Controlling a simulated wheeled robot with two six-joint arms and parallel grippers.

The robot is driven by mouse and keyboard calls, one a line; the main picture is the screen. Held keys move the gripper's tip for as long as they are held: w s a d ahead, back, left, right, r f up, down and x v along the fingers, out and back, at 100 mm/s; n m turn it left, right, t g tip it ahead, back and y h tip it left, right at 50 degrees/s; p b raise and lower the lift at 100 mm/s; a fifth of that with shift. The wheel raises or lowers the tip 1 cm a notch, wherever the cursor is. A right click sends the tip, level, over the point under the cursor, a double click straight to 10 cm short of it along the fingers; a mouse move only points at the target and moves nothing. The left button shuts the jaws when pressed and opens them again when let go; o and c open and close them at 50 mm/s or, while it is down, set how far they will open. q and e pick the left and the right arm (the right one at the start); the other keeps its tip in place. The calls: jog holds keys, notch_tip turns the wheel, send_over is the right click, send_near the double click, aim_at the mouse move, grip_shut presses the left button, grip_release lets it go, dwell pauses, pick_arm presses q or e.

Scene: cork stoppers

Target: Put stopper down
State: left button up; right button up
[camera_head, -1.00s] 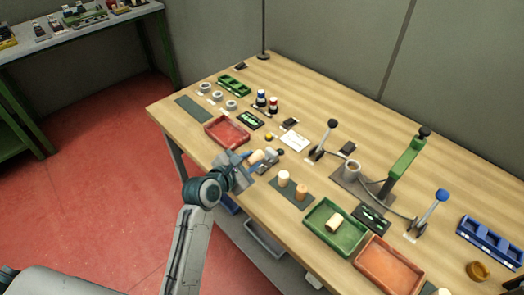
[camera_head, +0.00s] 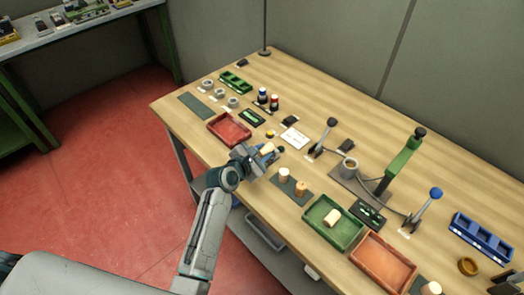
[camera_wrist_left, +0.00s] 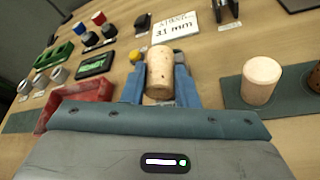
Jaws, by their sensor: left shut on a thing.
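My left gripper (camera_head: 264,151) reaches in over the front of the wooden bench. In the left wrist view, its blue fingers (camera_wrist_left: 160,88) are shut on a pale cork stopper (camera_wrist_left: 160,72), which stands upright between them. The held stopper also shows in the head view (camera_head: 266,148). I cannot tell whether its base touches the bench. Right of it, a pale stopper (camera_head: 284,173) and a browner, speckled stopper (camera_head: 301,188) stand on a dark mat (camera_head: 281,184). Another stopper (camera_head: 331,218) lies in the green tray (camera_head: 316,232). My right gripper is not in view.
A red tray (camera_head: 224,141) lies left of the gripper; an orange tray (camera_head: 383,264) is at the right. Behind the gripper is a white card (camera_head: 294,138) reading 31 mm. A green lever press (camera_head: 402,162) stands farther right.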

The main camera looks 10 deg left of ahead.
pick_arm(q)
jog(key=shift+f, duration=0.1)
jog(key=o, duration=0.9)
